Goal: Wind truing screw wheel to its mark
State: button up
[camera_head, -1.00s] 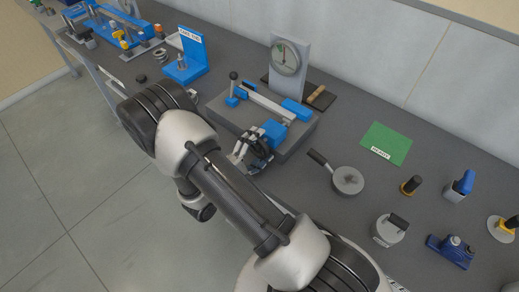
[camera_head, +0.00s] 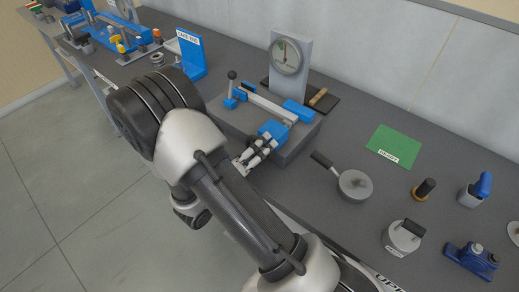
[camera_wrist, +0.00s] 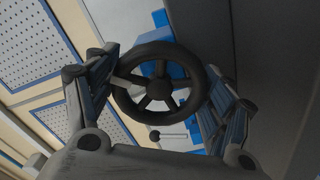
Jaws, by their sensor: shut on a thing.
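The truing screw wheel is a black spoked handwheel (camera_wrist: 158,92), seen face-on in the wrist view. My gripper (camera_wrist: 163,98) has one finger on each side of its rim and is shut on it. In the head view my gripper (camera_head: 260,149) is at the front of a grey fixture block (camera_head: 292,150), and mostly hides the wheel. The fixture carries blue blocks (camera_head: 272,130) and a pale bar (camera_head: 262,103). Behind it stands a grey post with a round dial (camera_head: 286,57) and a needle pointing about upward. I cannot make out a mark on the wheel.
A lever with a round knob (camera_head: 232,76) rises at the fixture's left. A handled round pan (camera_head: 354,185), a green mat (camera_head: 395,146) and several small tools lie to the right. A blue signed stand (camera_head: 191,52) is at the left. The floor in front is clear.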

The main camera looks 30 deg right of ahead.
jog(key=shift+m, duration=1.5)
jog(key=o, duration=1.1)
jog(key=v, duration=1.2)
